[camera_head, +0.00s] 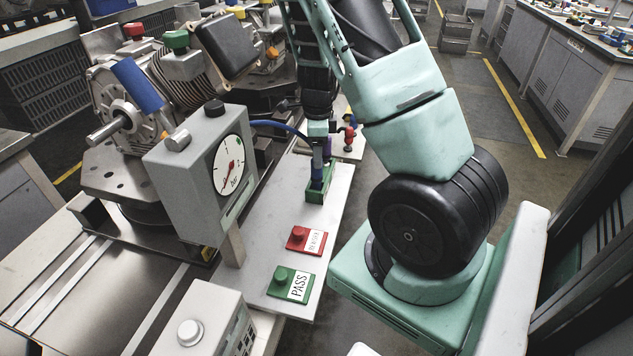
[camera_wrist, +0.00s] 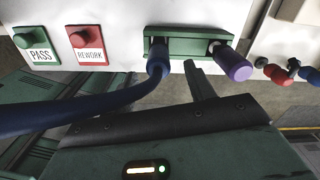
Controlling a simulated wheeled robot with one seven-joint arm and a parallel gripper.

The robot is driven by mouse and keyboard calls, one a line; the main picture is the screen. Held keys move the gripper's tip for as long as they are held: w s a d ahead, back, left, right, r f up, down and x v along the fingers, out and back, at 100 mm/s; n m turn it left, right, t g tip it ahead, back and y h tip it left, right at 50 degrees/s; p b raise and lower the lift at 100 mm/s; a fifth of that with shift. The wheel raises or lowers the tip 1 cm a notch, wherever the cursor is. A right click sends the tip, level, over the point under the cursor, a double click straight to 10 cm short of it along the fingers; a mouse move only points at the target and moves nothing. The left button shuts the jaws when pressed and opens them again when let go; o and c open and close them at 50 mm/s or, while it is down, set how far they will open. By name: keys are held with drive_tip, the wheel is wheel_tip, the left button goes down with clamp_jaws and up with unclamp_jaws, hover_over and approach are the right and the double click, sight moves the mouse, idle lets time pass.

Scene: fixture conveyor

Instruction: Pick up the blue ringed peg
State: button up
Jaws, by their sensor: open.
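The blue peg (camera_wrist: 158,57) stands in the left end of a green holder (camera_wrist: 190,32) on a white bench, with a blue hose (camera_wrist: 90,108) running from it to the left. In the head view the peg (camera_head: 317,172) shows in the holder below my gripper (camera_head: 319,143). No ring on it can be made out clearly. A purple peg (camera_wrist: 233,66) sits in the holder's right end. My gripper is open; one dark finger reaches toward the holder between the two pegs in the wrist view. The other finger is not clearly seen, and I cannot tell whether the gripper touches the blue peg.
A red REWORK button (camera_head: 299,234) and a green PASS button (camera_head: 281,276) lie on the bench in front of the holder. A grey gauge box (camera_head: 205,160) stands to the left.

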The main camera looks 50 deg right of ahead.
sight(317, 179)
drive_tip(key=shift+a+f, duration=0.15)
drive_tip(key=shift+f, duration=2.65)
drive_tip(key=shift+w, duration=0.1)
clamp_jaws()
drive_tip(key=shift+r, duration=0.1)
